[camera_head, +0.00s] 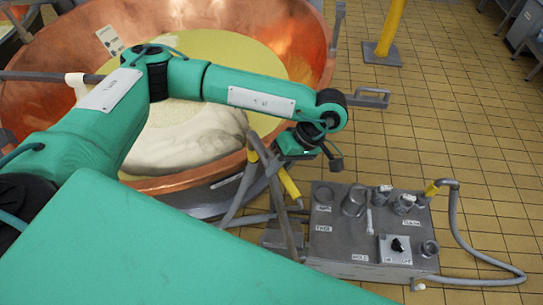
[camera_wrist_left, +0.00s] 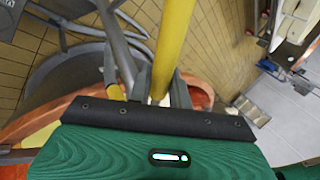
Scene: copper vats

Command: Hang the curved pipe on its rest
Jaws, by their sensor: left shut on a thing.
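My left gripper (camera_head: 276,160) hangs above the floor between the copper vat and the grey socket box. Its fingers (camera_wrist_left: 158,88) are shut on the yellow part of the curved pipe (camera_wrist_left: 172,45) in the left wrist view. In the head view a yellow length of pipe (camera_head: 289,184) shows just below the gripper, with grey tubes around it. Which grey tubes belong to the held pipe is hard to tell. The pipe's rest cannot be told apart clearly. My right gripper is not in view.
The copper vat (camera_head: 298,38) with pale contents fills the upper left. The grey socket box (camera_head: 345,238) stands at lower right, with a yellow-ended grey hose (camera_head: 453,215) at its right. A yellow post (camera_head: 390,28) stands farther back.

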